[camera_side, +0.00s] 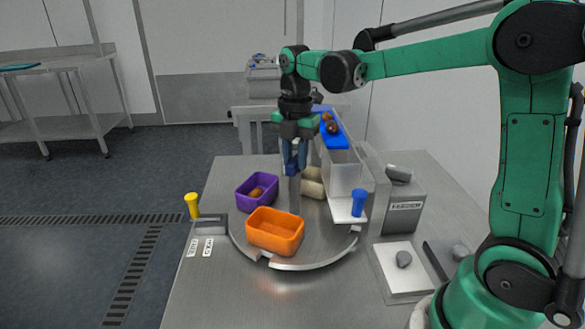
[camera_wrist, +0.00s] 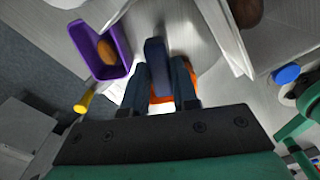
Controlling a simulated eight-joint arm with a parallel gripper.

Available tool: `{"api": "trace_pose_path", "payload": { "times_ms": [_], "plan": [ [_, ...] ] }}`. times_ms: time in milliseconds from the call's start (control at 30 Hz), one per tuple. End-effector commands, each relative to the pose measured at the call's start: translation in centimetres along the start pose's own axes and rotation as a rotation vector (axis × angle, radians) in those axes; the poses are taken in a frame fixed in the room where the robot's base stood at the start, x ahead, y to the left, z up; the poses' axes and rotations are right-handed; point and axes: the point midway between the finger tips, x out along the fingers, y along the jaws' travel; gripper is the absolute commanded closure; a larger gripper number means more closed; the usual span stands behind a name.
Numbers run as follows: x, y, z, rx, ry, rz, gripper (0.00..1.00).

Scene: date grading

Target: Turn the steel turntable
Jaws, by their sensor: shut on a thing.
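The steel turntable (camera_side: 313,264) is a round grey disc on the steel bench. An upright post (camera_side: 294,190) rises near its middle. My gripper (camera_side: 294,168) points down with its blue fingers shut on the top of this post. In the wrist view, my gripper (camera_wrist: 160,88) has the post (camera_wrist: 155,55) between its fingers. On the turntable stand a purple bin (camera_side: 243,197) with a brown date (camera_side: 257,193) in it and an orange bin (camera_side: 275,239) that looks empty. A cream-coloured thing (camera_side: 312,188) behind the post is partly hidden.
A blue chute (camera_side: 338,142) with several dates (camera_side: 332,127) reaches in close beside my gripper. A yellow knob (camera_side: 192,204) stands at the bench's left edge, a blue knob (camera_side: 359,200) at right. A grey box (camera_side: 405,212) and a white plate (camera_side: 400,285) lie further right.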

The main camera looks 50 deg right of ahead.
Motion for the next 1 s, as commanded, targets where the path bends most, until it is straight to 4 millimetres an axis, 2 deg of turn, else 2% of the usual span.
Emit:
{"api": "trace_pose_path", "payload": {
  "times_ms": [1000],
  "plan": [
    [-0.02,0.01,-0.01,-0.507,0.000,0.000,1.00]
  ]
}}
